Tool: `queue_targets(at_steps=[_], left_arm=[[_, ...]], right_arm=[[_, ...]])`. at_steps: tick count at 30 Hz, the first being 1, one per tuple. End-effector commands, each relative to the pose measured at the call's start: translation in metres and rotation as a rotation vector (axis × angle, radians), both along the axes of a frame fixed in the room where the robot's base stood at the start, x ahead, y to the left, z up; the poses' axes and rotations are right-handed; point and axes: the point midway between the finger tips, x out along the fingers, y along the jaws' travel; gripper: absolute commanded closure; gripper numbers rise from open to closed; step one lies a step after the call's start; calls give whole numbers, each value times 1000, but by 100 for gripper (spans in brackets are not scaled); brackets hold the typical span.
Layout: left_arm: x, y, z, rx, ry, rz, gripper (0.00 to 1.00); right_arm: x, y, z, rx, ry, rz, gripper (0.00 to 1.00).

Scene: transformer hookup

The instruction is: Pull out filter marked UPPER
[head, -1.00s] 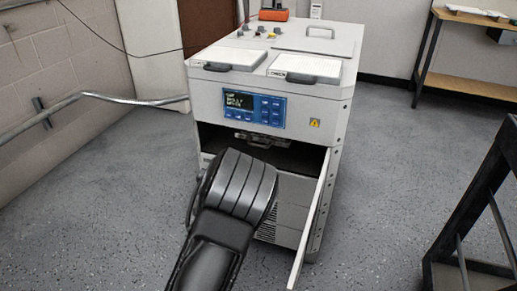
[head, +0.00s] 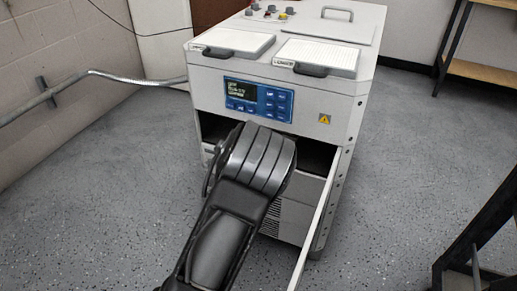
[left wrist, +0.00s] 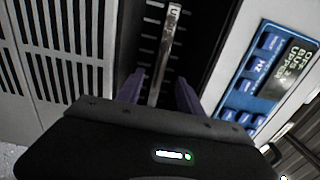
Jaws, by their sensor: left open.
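The white cabinet (head: 270,85) has two pale filter panels on top with dark handles. The right panel (head: 318,55) carries a label that appears to read LOWER; the label on the left panel (head: 232,41) is too small to read. My left arm reaches toward the open front compartment (head: 318,153), and its gripper is hidden there by the wrist. In the left wrist view my left gripper (left wrist: 160,90) is open, its fingers on either side of a slim metal bar (left wrist: 166,50) with a U-like mark at its far end. Contact is unclear. My right gripper is out of view.
A blue control panel (head: 258,100) sits above the compartment. An open door (head: 318,220) juts forward right of my arm. A wall rail (head: 130,74) runs at left, and a dark frame (head: 480,245) stands at lower right.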

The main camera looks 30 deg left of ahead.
Motion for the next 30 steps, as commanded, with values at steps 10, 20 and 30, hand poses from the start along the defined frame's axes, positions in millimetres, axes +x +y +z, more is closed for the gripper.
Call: queue_targets(at_steps=[10,20,30], left_arm=[[47,3,-1,2,-3,-2,56],[72,4,0,0,-1,-1,56],[72,4,0,0,0,-1,67]], right_arm=[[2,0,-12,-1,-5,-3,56],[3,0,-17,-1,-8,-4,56],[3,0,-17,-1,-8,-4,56]])
